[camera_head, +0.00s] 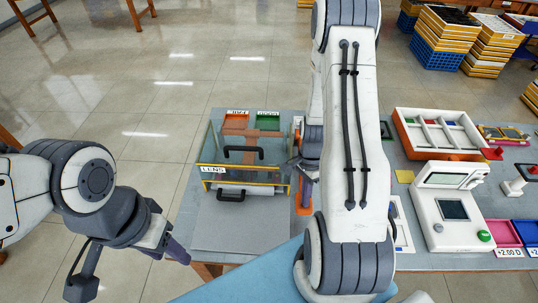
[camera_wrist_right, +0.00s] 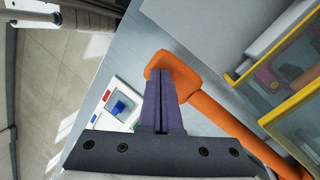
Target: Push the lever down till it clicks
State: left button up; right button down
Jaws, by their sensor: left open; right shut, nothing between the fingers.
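The orange lever (camera_wrist_right: 222,112) shows in the right wrist view as a bar with a broad rounded end just past my fingertips. In the head view a bit of orange (camera_head: 306,188) shows beside my right arm, mostly hidden by it. My right gripper (camera_wrist_right: 161,78) is shut and empty, its two purple fingers together and overlapping the lever's end in the picture. I cannot tell whether they touch it. In the head view the right gripper (camera_head: 299,165) is small and partly hidden. My left gripper (camera_head: 132,275) is open and empty, left of the table's front.
A clear box with a yellow frame and LENS label (camera_head: 213,169) stands left of the lever. Red and green trays (camera_head: 268,121) lie behind it. A white device (camera_head: 450,207) and a divided tray (camera_head: 437,133) are right. A small blue-button panel (camera_wrist_right: 120,108) lies near the lever.

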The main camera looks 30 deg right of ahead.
jog(key=shift+r, duration=0.5)
jog(key=shift+p, duration=0.3)
jog(key=shift+p+v, duration=1.65)
jog(key=shift+v, duration=0.25)
jog(key=shift+s, duration=0.15)
jog(key=shift+r, duration=0.15)
jog(key=shift+p+v, duration=1.65)
jog(key=shift+v, duration=0.15)
jog(key=p+v, duration=0.4)
jog(key=v, duration=0.1)
